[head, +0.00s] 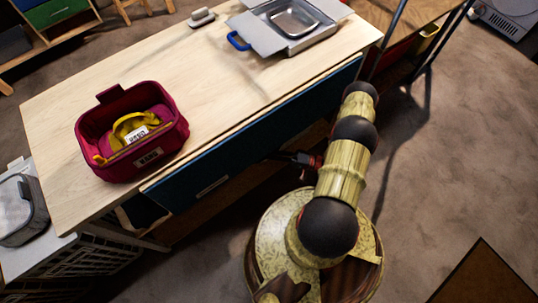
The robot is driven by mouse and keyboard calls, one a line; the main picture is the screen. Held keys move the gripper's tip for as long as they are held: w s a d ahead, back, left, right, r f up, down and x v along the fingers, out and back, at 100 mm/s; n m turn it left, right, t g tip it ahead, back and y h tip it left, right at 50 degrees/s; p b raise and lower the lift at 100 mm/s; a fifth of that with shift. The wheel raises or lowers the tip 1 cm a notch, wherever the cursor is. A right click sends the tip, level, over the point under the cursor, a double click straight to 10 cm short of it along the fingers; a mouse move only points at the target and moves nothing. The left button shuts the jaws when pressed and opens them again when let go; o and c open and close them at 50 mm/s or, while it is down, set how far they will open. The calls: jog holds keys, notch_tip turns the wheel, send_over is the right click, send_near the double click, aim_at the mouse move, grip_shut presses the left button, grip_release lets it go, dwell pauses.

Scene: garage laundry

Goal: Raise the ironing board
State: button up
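I cannot make out an ironing board for certain. At the top right, a brown flat surface (408,12) stands beside thin dark legs (443,42), and it is cut off by the picture edge. My arm rises from my round base over the floor. What looks like my gripper (290,157), dark with a red part, shows left of the arm, close to the blue drawer front (270,125). It is small and partly hidden by the arm, so its fingers cannot be read. I see nothing held in it.
A light wooden worktop (215,85) fills the left and middle. On it are a maroon basket (150,160) with a yellow item and a metal tray (295,25). A white wire rack (75,262) stands lower left. Carpet at right is mostly clear; a brown panel (488,275) lies lower right.

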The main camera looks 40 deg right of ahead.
grip_shut()
dwell(0.5)
